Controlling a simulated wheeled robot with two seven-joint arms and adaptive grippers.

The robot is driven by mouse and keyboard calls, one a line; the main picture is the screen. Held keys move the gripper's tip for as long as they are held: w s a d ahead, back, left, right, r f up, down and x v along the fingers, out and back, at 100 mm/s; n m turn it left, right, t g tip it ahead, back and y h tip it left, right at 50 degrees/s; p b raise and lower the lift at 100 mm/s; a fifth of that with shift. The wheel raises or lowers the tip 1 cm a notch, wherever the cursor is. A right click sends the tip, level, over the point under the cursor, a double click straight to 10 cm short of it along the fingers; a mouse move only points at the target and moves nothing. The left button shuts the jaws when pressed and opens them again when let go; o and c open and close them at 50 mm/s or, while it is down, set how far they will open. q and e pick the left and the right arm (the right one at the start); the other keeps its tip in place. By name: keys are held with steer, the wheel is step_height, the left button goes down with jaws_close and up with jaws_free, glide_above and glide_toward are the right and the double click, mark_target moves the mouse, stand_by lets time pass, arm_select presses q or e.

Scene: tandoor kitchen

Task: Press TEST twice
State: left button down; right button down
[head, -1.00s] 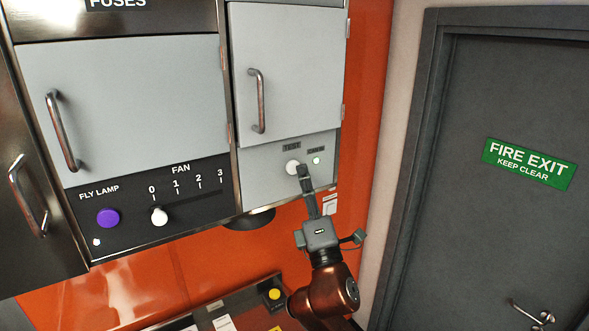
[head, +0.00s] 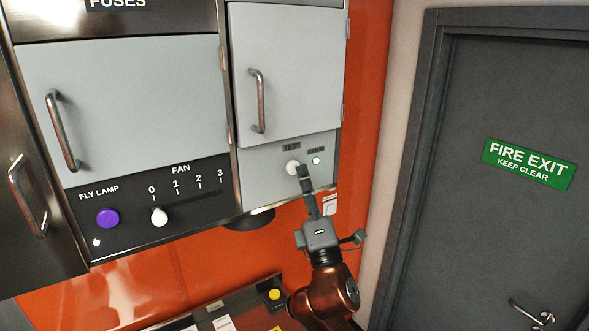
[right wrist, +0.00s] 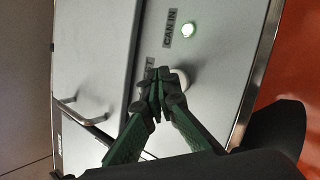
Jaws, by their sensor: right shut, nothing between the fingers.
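The round white TEST button (head: 292,167) is on the grey panel below the right cabinet door, under its dark TEST label (head: 291,147). My right gripper (head: 303,170) is shut and empty, its fingertips right at the button's right edge in the head view. In the right wrist view, the fingertips (right wrist: 159,80) overlap the button (right wrist: 181,78) and hide part of it and of the label. I cannot tell whether they touch or press it. A small round lamp (head: 316,160) beside the button looks whitish; it glows pale green in the right wrist view (right wrist: 188,30). My left gripper is out of view.
The cabinet door (head: 290,75) with a bar handle (head: 259,100) is shut above the panel. To the left are a purple FLY LAMP button (head: 108,218) and a white fan slider knob (head: 159,216). A yellow button box (head: 275,295) stands below. A fire exit door (head: 480,230) is at right.

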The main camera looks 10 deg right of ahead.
steer(key=shift+w, duration=0.15)
steer(key=shift+w+a, duration=0.15)
steer(key=shift+w, duration=0.1)
steer(key=shift+w+a, duration=0.1)
steer(key=shift+w, duration=0.3)
stand_by(0.8)
stand_by(0.3)
steer(key=shift+s+d+p, duration=0.3)
steer(key=shift+s+p, duration=0.1)
steer(key=shift+s, duration=0.4)
steer(key=shift+s+d+p, duration=0.25)
steer(key=shift+s+p, duration=0.1)
steer(key=shift+s, duration=0.45)
steer(key=shift+s+d+p, duration=0.3)
steer(key=shift+s, duration=0.45)
steer(key=shift+s+d+p, duration=0.25)
steer(key=shift+s+p, duration=0.1)
steer(key=shift+s, duration=0.45)
steer(key=shift+f, duration=0.1)
